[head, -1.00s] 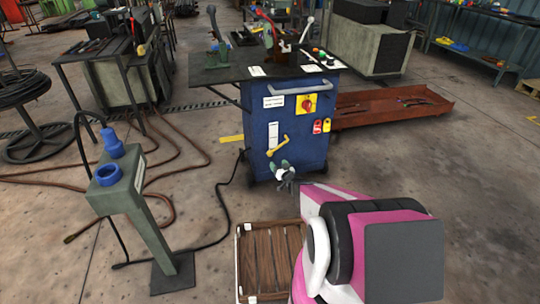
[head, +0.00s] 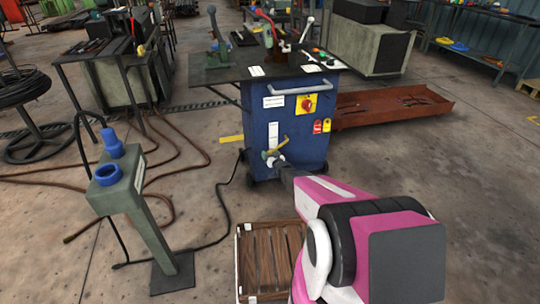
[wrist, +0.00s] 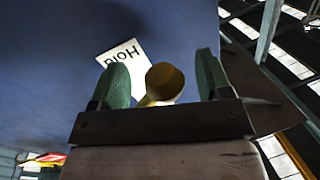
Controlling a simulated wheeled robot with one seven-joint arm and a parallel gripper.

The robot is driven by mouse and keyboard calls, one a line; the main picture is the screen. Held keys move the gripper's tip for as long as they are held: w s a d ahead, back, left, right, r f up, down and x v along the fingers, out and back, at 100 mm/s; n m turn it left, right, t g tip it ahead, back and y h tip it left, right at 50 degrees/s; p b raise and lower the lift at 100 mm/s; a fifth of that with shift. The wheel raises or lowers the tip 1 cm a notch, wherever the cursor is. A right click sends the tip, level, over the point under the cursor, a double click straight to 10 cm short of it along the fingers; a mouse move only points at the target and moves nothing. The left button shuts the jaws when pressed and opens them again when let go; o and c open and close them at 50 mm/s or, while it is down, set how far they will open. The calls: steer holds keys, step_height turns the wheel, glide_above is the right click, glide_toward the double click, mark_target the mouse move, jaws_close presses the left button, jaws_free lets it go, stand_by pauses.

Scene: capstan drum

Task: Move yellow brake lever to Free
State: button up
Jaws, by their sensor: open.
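The yellow brake lever (head: 281,145) is on the front of the blue cabinet (head: 290,115). In the head view its lower left part is largely covered by my gripper (head: 269,157). In the wrist view the round knob of the lever (wrist: 164,79) stands between the two green fingertips of my gripper (wrist: 157,78), which are apart on either side of it. I see a gap on both sides of the knob. I cannot make out a "Free" label.
A silver handle (head: 297,88), a red and yellow switch (head: 309,103) and red and yellow tags (head: 322,126) are above and right of the lever. A wooden crate (head: 240,262) is on the floor below. A grey-green pedestal (head: 150,225) with blue knobs stands left.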

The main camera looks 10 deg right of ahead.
steer(key=c, duration=1.3)
steer(key=shift+o, duration=0.2)
steer(key=shift+s+a+r+m, duration=0.1)
steer(key=shift+a+r+m, duration=0.25)
steer(key=shift+r+m, duration=0.15)
steer(key=shift+s+a+r+m, duration=0.1)
steer(key=shift+a+r+m, duration=0.25)
steer(key=shift+r, duration=0.25)
steer(key=r+m, duration=0.2)
steer(key=a+r+m+t, duration=0.1)
steer(key=r+m, duration=0.3)
steer(key=r+m+t, duration=0.1)
steer(key=r+m, duration=0.1)
steer(key=r+m+h, duration=0.1)
steer(key=r+m, duration=0.1)
steer(key=shift+d+r+m, duration=0.2)
steer(key=shift+d+m, duration=0.05)
steer(key=shift+d, duration=0.15)
steer(key=shift+w+d+r+m+h, duration=0.1)
steer(key=shift+d+r+m+h, duration=0.1)
steer(key=shift+d+r+m, duration=0.4)
steer(key=shift+w+d+r+m+h, duration=0.15)
steer(key=shift+r+m, duration=0.25)
steer(key=shift+m, duration=0.5)
steer(key=shift+t, duration=0.4)
steer(key=o, duration=1.3)
steer(key=shift+r, duration=0.1)
steer(key=shift+c, duration=0.2)
